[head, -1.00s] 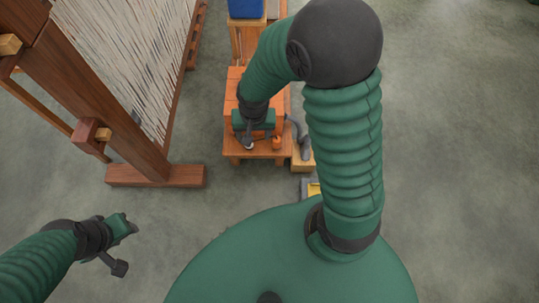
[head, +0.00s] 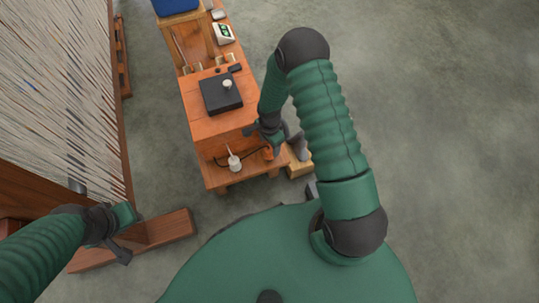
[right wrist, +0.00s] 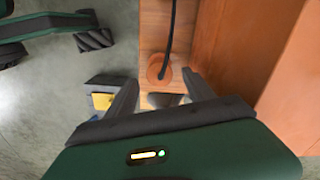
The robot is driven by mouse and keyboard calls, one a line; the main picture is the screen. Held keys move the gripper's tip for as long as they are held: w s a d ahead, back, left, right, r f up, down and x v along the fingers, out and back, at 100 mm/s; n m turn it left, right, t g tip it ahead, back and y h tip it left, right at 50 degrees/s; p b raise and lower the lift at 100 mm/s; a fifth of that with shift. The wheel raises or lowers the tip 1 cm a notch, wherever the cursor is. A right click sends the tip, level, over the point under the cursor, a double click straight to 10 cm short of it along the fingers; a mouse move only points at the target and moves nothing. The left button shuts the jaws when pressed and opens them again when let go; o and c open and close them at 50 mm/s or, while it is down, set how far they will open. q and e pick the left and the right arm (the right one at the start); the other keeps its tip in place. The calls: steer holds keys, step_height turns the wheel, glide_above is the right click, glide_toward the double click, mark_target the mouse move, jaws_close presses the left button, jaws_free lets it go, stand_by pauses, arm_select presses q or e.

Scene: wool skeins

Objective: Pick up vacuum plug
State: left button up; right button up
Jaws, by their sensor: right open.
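An orange plug (head: 268,153) with a black cord lies on the lower shelf of the wooden bench, near its right front corner. In the right wrist view the orange plug (right wrist: 158,68) shows its round end, with the cord running up from it. My right gripper (head: 268,135) is at the bench's right side, just behind the plug in the head view. In the wrist view its two dark fingers (right wrist: 160,92) are apart, with the plug beyond the gap between them and nothing held. My left gripper (head: 124,232) hangs at the left, away from the bench; its jaws are unclear.
A white pot-like item (head: 234,163) stands on the same shelf. A black box (head: 221,93) lies on the bench top (head: 205,128). A grey item (head: 300,147) stands on a wooden block right of the bench. A loom (head: 62,90) fills the left. The floor at right is clear.

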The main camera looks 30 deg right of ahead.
steer(key=f+b, duration=0.1)
steer(key=f, duration=0.2)
steer(key=f+b, duration=0.1)
steer(key=f, duration=0.1)
steer(key=shift+a+f+b, duration=0.2)
steer(key=shift+a+b, duration=0.05)
steer(key=shift+b, duration=0.1)
steer(key=shift+f, duration=0.1)
steer(key=shift+d, duration=0.1)
steer(key=shift+c, duration=0.3)
jaws_close()
